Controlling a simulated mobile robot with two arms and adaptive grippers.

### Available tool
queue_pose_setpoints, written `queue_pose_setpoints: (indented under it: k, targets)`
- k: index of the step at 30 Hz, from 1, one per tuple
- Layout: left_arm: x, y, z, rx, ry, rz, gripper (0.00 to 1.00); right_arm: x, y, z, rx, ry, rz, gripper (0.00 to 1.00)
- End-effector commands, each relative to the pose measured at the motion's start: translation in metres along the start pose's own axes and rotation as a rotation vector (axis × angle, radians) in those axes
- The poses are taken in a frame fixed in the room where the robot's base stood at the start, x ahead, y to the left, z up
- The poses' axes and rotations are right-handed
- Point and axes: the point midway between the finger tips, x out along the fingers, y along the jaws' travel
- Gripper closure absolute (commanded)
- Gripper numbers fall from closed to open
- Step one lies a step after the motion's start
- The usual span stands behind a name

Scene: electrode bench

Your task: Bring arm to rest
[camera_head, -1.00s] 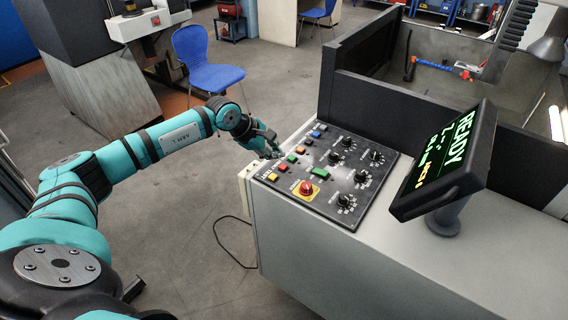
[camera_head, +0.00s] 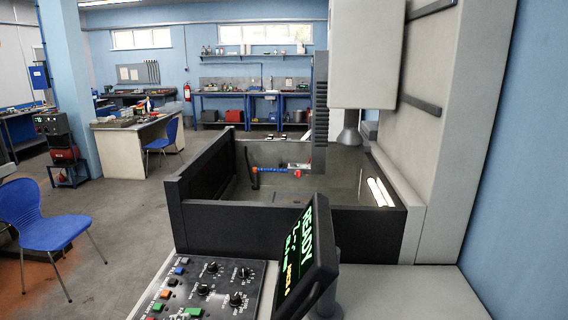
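Neither of my arms nor grippers shows in the head view now. The control panel (camera_head: 222,290) with its knobs and coloured buttons is at the bottom, its near part cut off by the frame edge. The tilted screen (camera_head: 308,255) stands to the right of the panel and reads READY in green.
A dark-walled tank (camera_head: 290,222) stands behind the panel, under a grey machine head (camera_head: 364,60). A blue chair (camera_head: 45,222) is at the left, with open floor (camera_head: 125,240) between it and the machine. Workbenches (camera_head: 275,105) line the back wall.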

Motion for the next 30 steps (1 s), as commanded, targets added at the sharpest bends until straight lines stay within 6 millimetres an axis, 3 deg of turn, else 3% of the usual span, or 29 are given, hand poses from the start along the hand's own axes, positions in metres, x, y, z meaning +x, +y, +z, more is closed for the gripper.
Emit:
queue_pose_setpoints:
  k: [1, 3, 9, 15, 22, 30]
  targets:
    - [-0.024, 0.03, 0.017, -0.198, -0.118, 0.121, 1.0, 0.0, 0.0, 0.0, 0.0, 0.0, 0.0, 0.49]
    - [-0.056, 0.065, 0.034, -0.406, -0.263, 0.265, 1.0, 0.0, 0.0, 0.0, 0.0, 0.0, 0.0, 0.49]
    - [-0.132, 0.126, 0.046, -0.739, -0.531, 0.538, 1.0, 0.0, -0.001, 0.0, 0.0, 0.0, -0.001, 0.49]
    - [-0.193, 0.157, 0.041, -0.919, -0.709, 0.724, 1.0, 0.0, -0.001, 0.0, 0.0, 0.0, -0.001, 0.49]
    - [-0.257, 0.175, 0.028, -1.066, -0.882, 0.906, 1.0, 0.0, 0.0, 0.0, 0.0, 0.0, -0.001, 0.49]
    - [-0.232, 0.254, 0.042, -1.041, -0.894, 0.919, 1.0, 0.008, -0.001, 0.001, 0.0, -0.001, 0.0, 0.49]
